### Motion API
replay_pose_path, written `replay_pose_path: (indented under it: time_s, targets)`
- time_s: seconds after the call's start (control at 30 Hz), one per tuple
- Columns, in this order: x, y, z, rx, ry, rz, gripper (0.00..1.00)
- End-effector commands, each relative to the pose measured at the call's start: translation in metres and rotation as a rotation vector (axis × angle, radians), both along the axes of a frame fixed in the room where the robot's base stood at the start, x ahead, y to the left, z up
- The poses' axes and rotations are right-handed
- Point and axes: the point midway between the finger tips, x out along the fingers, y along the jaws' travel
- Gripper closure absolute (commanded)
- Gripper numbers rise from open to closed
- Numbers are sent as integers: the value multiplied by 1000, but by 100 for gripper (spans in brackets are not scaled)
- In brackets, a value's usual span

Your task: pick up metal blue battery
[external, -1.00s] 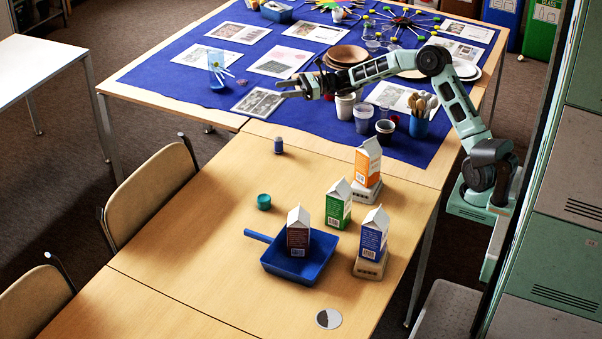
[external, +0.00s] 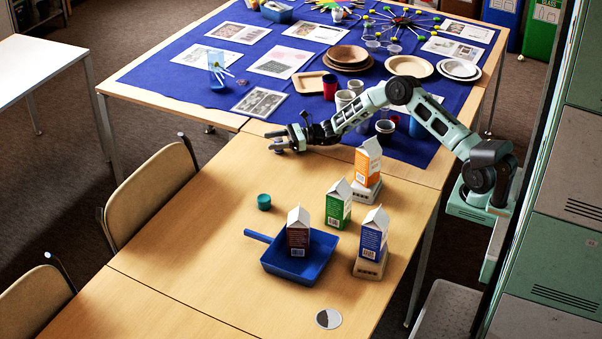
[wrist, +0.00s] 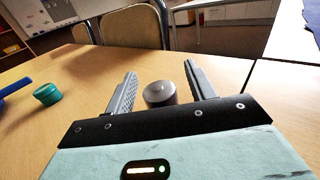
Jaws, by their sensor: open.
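The metal blue battery (wrist: 160,93) shows in the wrist view as a short upright cylinder with a grey metal top, standing on the wooden table. Its blue side is hardly visible there. My gripper (wrist: 158,72) is open, with one finger on each side of the battery. I cannot tell whether either finger touches it.
A teal jar (external: 264,202) stands nearby, and it also shows in the wrist view (wrist: 47,94). A blue dustpan-like tray (external: 322,262) holds a brown carton (external: 298,236). Green (external: 338,205), orange (external: 368,160) and blue (external: 373,235) cartons stand to the right. Table around the battery is clear.

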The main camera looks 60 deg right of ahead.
Motion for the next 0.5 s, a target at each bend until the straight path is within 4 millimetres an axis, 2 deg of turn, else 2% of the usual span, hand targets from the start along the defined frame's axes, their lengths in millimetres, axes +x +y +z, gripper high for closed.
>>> replay_pose_path:
  time_s: [0.27,0.3,0.47,0.5]
  targets:
    - [3,2,0,-1,1,0,45]
    - [2,2,0,-1,1,0,48]
    - [2,2,0,-1,1,0,92]
    - [2,2,0,-1,1,0,97]
